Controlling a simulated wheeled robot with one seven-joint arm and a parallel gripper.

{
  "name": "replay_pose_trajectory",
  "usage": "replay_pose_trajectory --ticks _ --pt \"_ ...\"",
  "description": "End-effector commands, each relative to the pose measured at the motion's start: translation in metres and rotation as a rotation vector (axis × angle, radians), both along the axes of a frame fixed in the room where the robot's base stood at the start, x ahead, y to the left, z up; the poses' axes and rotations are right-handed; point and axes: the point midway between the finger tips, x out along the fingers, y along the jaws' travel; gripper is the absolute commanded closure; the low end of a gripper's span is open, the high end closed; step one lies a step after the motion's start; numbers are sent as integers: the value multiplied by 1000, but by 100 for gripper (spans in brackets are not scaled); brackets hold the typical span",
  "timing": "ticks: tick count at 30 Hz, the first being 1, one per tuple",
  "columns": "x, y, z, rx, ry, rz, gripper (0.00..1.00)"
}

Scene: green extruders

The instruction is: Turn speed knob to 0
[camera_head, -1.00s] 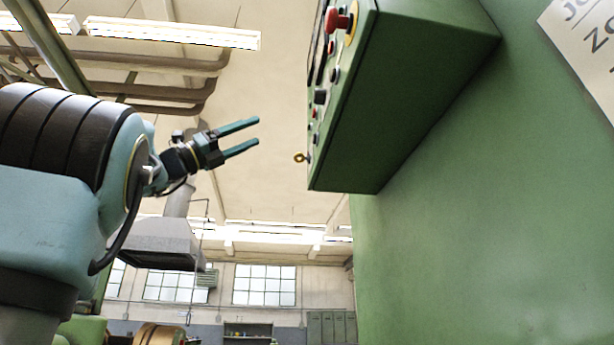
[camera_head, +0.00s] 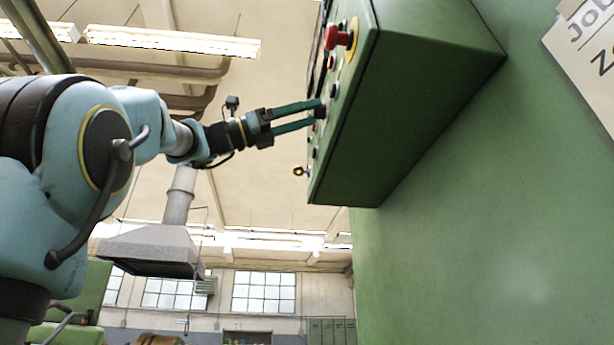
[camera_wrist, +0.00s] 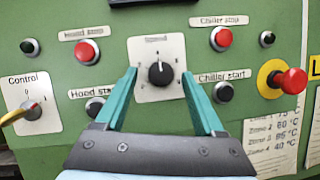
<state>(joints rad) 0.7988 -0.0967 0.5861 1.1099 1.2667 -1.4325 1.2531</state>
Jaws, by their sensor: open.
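The speed knob (camera_wrist: 161,74) is black and sits on a white square plate (camera_wrist: 158,48) on the green control panel, in the middle of the wrist view. Its pale pointer appears to point roughly up; the dial marks are too small to read surely. My gripper (camera_wrist: 159,72) is open, with one teal finger on each side of the knob. Both fingers look apart from the knob. In the head view my gripper (camera_head: 317,112) reaches the face of the control box (camera_head: 405,95), and its tips partly hide the knob.
A red emergency button (camera_wrist: 294,81) on a yellow base stands out at the right. A Control key switch (camera_wrist: 31,109) is at the left. Red buttons (camera_wrist: 86,51) (camera_wrist: 221,38) and dark Hood start and Chiller start (camera_wrist: 223,92) buttons surround the knob closely.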

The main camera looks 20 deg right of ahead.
Motion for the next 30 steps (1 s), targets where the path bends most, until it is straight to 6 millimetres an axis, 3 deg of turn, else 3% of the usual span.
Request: replay_pose_trajectory --ticks 10,27,30 --pt "-1 -4 1 0 0 0 29" --pt "-1 -4 1 0 0 0 94" --pt "-1 -4 1 0 0 0 100"
